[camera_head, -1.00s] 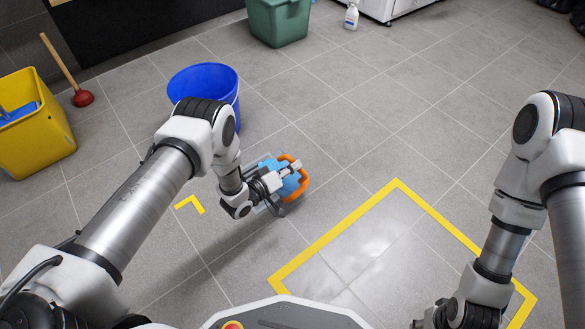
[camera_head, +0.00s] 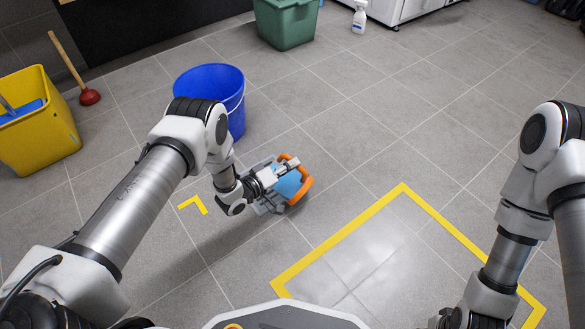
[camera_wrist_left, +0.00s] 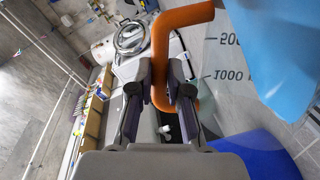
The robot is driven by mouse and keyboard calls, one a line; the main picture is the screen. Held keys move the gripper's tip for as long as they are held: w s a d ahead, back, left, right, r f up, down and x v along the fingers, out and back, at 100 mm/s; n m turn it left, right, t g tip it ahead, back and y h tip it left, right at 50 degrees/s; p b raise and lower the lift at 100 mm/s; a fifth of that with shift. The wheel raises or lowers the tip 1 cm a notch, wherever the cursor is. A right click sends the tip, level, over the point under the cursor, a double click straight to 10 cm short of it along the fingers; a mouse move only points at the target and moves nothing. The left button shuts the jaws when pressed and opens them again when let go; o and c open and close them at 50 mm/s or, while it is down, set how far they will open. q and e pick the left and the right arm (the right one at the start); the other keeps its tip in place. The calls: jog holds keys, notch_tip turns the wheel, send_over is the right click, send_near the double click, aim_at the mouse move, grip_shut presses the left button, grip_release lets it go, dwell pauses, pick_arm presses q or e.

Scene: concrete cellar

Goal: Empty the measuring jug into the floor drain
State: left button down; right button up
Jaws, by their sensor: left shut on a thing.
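The measuring jug is clear-walled, with an orange handle (camera_head: 304,184) and blue contents (camera_head: 289,184). My left gripper (camera_head: 287,165) is shut on the handle and holds the jug over the floor, right of the blue bucket. In the left wrist view the handle (camera_wrist_left: 160,62) runs between the fingers (camera_wrist_left: 160,90). Dark volume marks and the blue contents (camera_wrist_left: 285,50) show at the right there. Much of the jug is hidden by my gripper in the head view. I cannot make out a floor drain. My right gripper (camera_head: 442,320) is cut off at the bottom edge.
A blue bucket (camera_head: 232,95) stands just beyond my left wrist. A yellow mop bucket (camera_head: 45,135) and a plunger (camera_head: 90,96) are at left, a green bin (camera_head: 287,25) at the back. Yellow tape (camera_head: 345,233) frames a shiny floor patch. The tiled floor at right is mostly clear.

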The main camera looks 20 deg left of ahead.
aim_at(283, 159)
pick_arm(q)
jog(key=shift+r, duration=0.1)
jog(key=shift+w+a+f+n+b, duration=0.25)
jog(key=shift+a+n+b, duration=0.3)
jog(key=shift+b, duration=0.2)
jog(key=shift+a+r, duration=0.15)
jog(key=shift+w+a+n+h+b, duration=0.3)
jog(key=shift+a+n+b, duration=0.25)
jog(key=shift+a, duration=0.15)
jog(key=shift+a+r, duration=0.1)
jog(key=shift+a, duration=0.05)
